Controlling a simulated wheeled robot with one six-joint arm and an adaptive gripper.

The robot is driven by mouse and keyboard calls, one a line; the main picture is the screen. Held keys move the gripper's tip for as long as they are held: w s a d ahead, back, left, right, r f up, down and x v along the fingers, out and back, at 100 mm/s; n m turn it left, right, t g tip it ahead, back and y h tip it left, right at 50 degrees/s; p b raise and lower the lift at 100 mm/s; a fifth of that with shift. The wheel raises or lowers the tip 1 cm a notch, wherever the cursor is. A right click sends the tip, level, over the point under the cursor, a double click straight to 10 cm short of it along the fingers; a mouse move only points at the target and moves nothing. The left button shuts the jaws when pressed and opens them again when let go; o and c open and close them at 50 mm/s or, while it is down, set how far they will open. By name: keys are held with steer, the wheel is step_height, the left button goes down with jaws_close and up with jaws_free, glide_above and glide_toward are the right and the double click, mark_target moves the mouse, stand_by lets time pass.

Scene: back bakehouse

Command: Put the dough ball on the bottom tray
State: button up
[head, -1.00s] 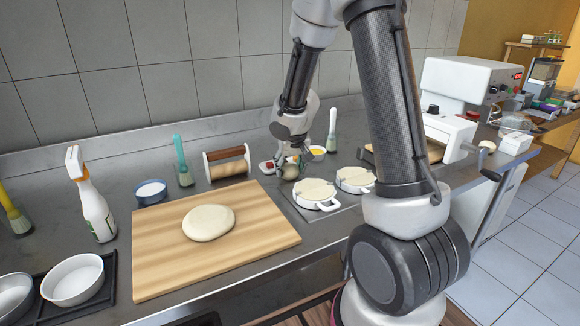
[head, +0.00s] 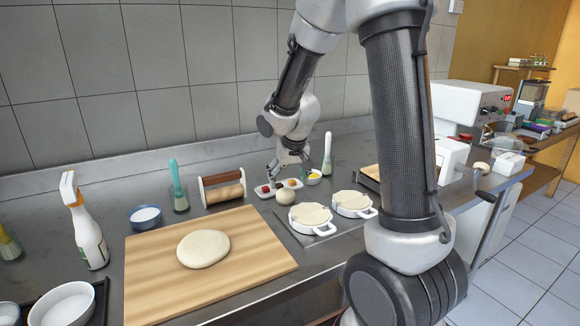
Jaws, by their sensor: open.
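A small beige dough ball (head: 285,197) sits on the steel counter just behind the left white dish. My gripper (head: 284,176) is open and empty above the ball, apart from it, near a small white tray of red and orange contents (head: 266,189). A second pale ball (head: 482,168) lies at the right beside the white machine. A large flattened dough piece (head: 203,248) lies on the wooden board. I cannot make out a tray that is clearly the bottom one.
Two white handled dishes (head: 325,229) with dough discs stand right of the wooden board (head: 150,275). A roller stand (head: 222,190), a brush in a glass (head: 180,200), a blue bowl (head: 145,217) and a spray bottle (head: 90,235) line the back and left. Bare counter lies near the wall.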

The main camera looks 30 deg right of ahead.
steer(key=s+d+r, duration=0.1)
steer(key=s+r, duration=1.1)
steer(key=s, duration=0.1)
steer(key=shift+s+d+r+n, duration=0.15)
steer(key=shift+s+n, duration=0.15)
steer(key=shift+s, duration=0.1)
steer(key=shift+n+y, duration=0.4)
steer(key=shift+n, duration=0.1)
steer(key=s, duration=0.4)
steer(key=s+r, duration=0.1)
steer(key=s, duration=0.9)
steer(key=shift+a+r, duration=0.2)
steer(key=shift+r, duration=0.05)
steer(key=shift+c, duration=1.2)
steer(key=w+a+f+m+g+y, duration=0.3)
steer(key=a+f+m+y, duration=0.1)
steer(key=f+m, duration=0.25)
steer(key=m+t+y, duration=0.4)
steer(key=m+t, duration=0.5)
steer(key=m, duration=1.3)
glide_toward(286, 191)
steer(key=shift+w+d+f, duration=0.2)
steer(key=shift+d, duration=0.25)
steer(key=shift+w+d+f, duration=0.2)
steer(key=shift+d, duration=0.25)
steer(key=shift+w+d+f, duration=0.1)
steer(key=shift+w+f, duration=0.1)
steer(key=shift+w, duration=0.15)
steer(key=x, duration=1.1)
steer(key=shift+w, duration=0.3)
